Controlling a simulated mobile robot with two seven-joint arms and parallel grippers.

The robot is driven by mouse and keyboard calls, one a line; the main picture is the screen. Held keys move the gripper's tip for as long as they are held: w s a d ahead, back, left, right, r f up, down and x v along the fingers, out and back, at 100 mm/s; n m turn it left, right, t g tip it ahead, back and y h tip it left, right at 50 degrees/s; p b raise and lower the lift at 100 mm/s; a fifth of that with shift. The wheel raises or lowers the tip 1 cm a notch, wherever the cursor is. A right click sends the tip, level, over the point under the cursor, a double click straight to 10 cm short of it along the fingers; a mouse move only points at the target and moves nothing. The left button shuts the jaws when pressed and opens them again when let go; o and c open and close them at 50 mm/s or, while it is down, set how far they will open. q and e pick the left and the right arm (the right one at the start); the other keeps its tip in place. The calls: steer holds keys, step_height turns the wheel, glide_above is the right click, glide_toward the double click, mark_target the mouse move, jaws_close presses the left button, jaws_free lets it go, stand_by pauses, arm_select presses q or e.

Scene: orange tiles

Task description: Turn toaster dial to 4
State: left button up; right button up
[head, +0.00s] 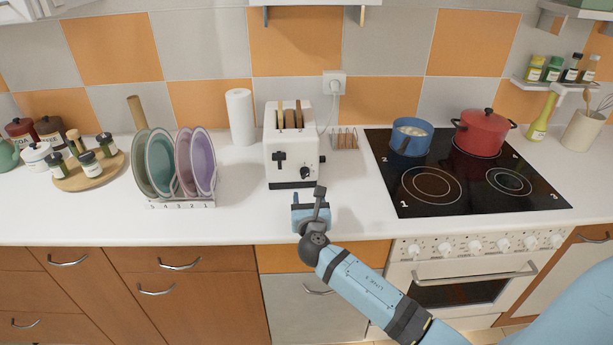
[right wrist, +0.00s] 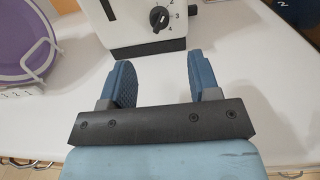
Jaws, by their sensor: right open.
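The white toaster (head: 280,150) stands on the counter with two slices of bread (head: 288,115) in its top slots. Its black dial (head: 305,173) is low on the right of the front face. In the right wrist view the dial (right wrist: 159,18) has printed numbers along its right side, with 4 lowest; I cannot tell for sure which number it points to. My right gripper (head: 311,202) is in front of the toaster, apart from it. In the right wrist view its blue fingers (right wrist: 159,76) are spread and empty, with the dial beyond the gap. My left gripper is not in view.
A plate rack (head: 180,202) with several plates stands left of the toaster, a paper towel roll (head: 241,117) behind it. A small toast rack (head: 344,140) is right of the toaster. The black stove (head: 440,203) holds a blue pot (head: 411,138) and red pot (head: 481,137).

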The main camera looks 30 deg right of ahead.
mark_target(305, 177)
steer(key=x, duration=1)
steer(key=shift+a, duration=0.1)
steer(key=shift+c, duration=0.2)
steer(key=c, duration=0.9)
